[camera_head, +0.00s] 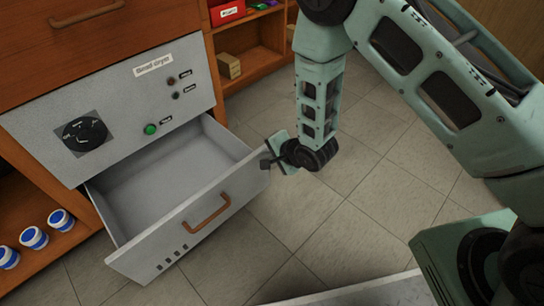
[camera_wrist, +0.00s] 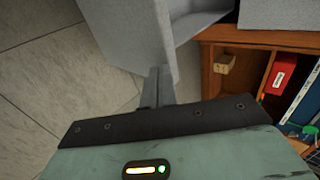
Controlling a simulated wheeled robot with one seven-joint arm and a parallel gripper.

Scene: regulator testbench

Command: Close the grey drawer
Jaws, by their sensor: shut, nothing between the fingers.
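The grey drawer (camera_head: 190,222) is pulled out, below a grey control panel, and its inside looks empty. Its front has a brown handle (camera_head: 206,213). My gripper (camera_head: 267,163) is shut and empty at the right end of the drawer front, close to its upper corner. I cannot tell for sure whether it touches. In the wrist view my gripper (camera_wrist: 158,88) points at the grey drawer (camera_wrist: 130,35), its fingers together beside the drawer's front panel.
The control panel (camera_head: 120,105) has a black dial and a green button. An orange-brown shelf (camera_head: 262,62) stands at right, with a red bin (camera_head: 228,12) and a wooden block (camera_head: 229,65). The tiled floor (camera_head: 340,215) before the drawer is clear.

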